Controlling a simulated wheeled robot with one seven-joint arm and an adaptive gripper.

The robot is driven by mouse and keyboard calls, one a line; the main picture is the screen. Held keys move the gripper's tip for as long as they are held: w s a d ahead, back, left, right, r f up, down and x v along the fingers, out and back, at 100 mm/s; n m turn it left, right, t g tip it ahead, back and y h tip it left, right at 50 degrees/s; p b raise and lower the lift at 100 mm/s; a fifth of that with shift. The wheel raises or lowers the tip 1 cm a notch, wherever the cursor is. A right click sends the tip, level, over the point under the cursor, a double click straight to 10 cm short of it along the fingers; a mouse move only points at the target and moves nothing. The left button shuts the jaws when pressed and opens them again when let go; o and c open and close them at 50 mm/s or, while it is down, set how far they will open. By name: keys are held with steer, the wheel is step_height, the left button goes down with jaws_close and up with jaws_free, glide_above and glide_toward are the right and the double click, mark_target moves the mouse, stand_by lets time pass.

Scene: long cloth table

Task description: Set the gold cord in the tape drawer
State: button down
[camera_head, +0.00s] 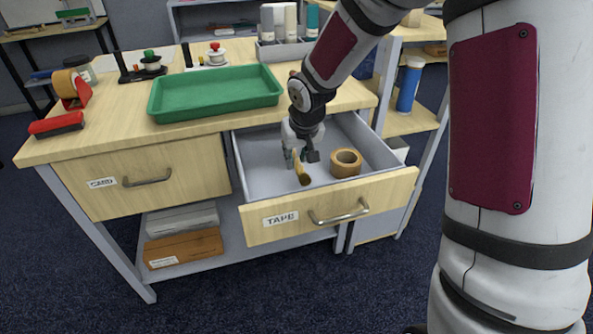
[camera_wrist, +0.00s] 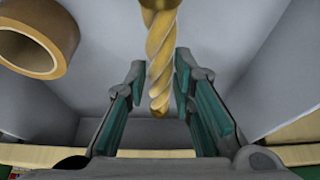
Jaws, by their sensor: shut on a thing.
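The gold cord (camera_head: 302,174) is a twisted golden hank inside the open tape drawer (camera_head: 282,232), which bears a TAPE label. My gripper (camera_head: 301,157) reaches down into this drawer from above and is shut on the cord. In the wrist view the cord (camera_wrist: 161,55) stands between the green-padded fingers of my gripper (camera_wrist: 161,75) and sticks out past their tips. I cannot tell whether the cord touches the drawer floor.
A brown tape roll (camera_head: 346,163) lies in the drawer just right of the cord; it also shows in the wrist view (camera_wrist: 35,38). The card drawer (camera_head: 150,178) at left is shut. A green tray (camera_head: 215,93) sits on the tabletop behind. The drawer's left part is clear.

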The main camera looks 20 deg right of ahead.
step_height(320, 180, down, 4)
steer(key=shift+f+b, duration=0.15)
steer(key=shift+b, duration=0.55)
steer(key=shift+f, duration=0.2)
steer(key=c, duration=1.4)
jaws_free()
steer(key=shift+o, duration=0.2)
steer(key=shift+r, duration=0.1)
